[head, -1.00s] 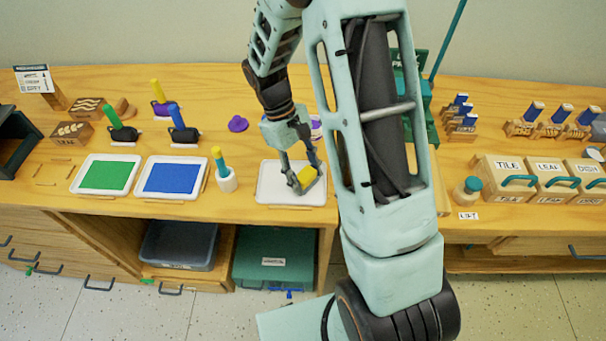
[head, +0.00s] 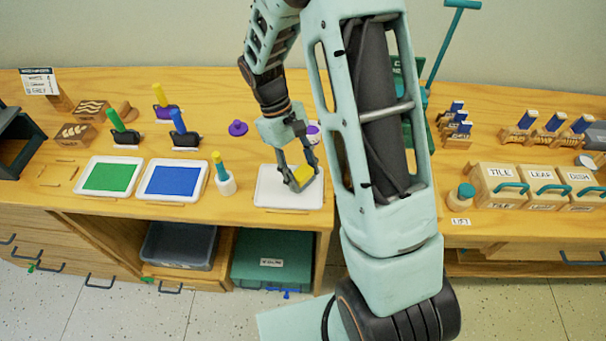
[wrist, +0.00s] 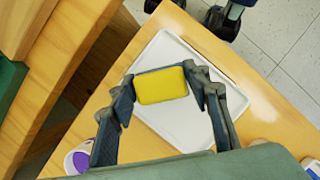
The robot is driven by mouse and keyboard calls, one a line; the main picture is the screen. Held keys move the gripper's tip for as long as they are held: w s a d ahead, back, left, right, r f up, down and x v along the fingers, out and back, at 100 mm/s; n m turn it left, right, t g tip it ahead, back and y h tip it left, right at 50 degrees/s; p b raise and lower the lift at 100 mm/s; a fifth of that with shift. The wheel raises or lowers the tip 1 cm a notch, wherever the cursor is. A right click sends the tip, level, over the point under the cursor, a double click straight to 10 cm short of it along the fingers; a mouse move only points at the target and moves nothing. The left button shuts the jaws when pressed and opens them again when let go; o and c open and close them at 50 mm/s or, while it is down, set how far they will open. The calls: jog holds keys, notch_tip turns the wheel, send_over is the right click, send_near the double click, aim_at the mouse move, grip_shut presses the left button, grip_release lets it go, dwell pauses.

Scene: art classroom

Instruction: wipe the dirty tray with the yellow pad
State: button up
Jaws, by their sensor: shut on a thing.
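The yellow pad (head: 302,174) is between the fingers of my gripper (head: 301,178), which is shut on it. In the wrist view the pad (wrist: 161,85) shows as a yellow block held between both fingertips of my gripper (wrist: 161,88). The white tray (head: 275,203) lies under the pad near the table's front edge. The tray (wrist: 175,48) also shows in the wrist view, and its visible surface looks white, with no clear stain. The pad is over the tray; I cannot tell whether it touches it.
A white cup with a brush (head: 225,184) stands just left of the tray. A blue tray (head: 172,180) and a green tray (head: 107,177) lie further left. A purple object (head: 238,128) lies behind. Labelled boxes (head: 500,186) stand at the right.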

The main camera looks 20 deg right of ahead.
jog(key=shift+r+p, duration=1.7)
jog(key=shift+r, duration=0.9)
jog(key=shift+w, duration=0.1)
